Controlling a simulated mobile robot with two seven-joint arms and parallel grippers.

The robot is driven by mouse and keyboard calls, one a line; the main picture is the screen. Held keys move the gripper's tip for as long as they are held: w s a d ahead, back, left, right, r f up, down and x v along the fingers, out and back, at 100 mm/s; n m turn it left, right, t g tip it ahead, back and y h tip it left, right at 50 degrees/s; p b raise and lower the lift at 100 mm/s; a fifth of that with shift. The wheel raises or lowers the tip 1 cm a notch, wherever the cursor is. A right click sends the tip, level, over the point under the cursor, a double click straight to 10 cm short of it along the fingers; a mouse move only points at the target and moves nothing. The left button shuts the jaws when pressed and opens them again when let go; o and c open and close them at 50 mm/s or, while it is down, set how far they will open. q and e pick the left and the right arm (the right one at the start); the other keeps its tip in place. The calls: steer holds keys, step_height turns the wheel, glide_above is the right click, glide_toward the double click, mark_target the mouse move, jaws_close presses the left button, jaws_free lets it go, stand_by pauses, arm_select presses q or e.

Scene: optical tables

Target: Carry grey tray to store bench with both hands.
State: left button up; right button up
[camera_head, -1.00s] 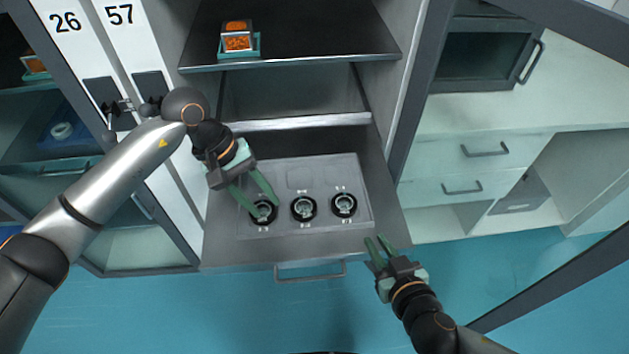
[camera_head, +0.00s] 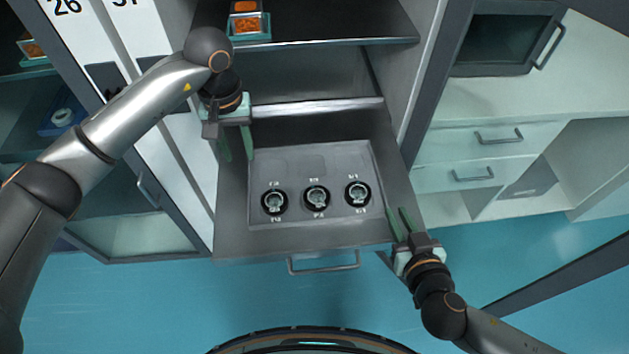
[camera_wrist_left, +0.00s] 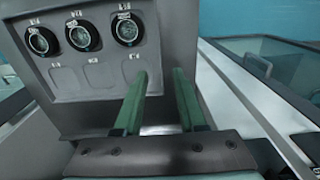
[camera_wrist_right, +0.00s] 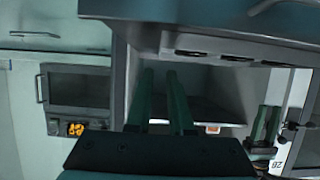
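The grey tray (camera_head: 316,160) lies in a pulled-out drawer (camera_head: 240,243) and carries a row of three round black-rimmed fittings. Its recessed face also shows in the left wrist view (camera_wrist_left: 95,78). My left gripper (camera_head: 237,158) is at the tray's left edge, fingers apart and pointing down; in the left wrist view its fingers (camera_wrist_left: 160,115) show a gap with the tray edge near it. My right gripper (camera_head: 400,222) is by the drawer's front right corner, fingers apart and empty. Whether either gripper touches the tray is not clear.
A shelf (camera_head: 320,42) above the drawer holds a small orange-filled box (camera_head: 249,22). The drawer handle (camera_head: 323,264) sticks out in front. A white bench with drawers (camera_head: 480,155) stands at the right. Blue floor (camera_head: 170,300) is free in front.

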mark_target(249, 184)
arm_select(q)
step_height(249, 184, down, 11)
steer(key=shift+r, duration=0.1)
arm_select(e)
steer(key=x, duration=1.1)
steer(key=shift+s, duration=0.1)
arm_select(q)
steer(key=c, duration=0.3)
arm_select(e)
steer(key=c, duration=0.3)
arm_select(q)
jaws_close()
arm_select(e)
jaws_close()
steer(key=shift+r, duration=0.1)
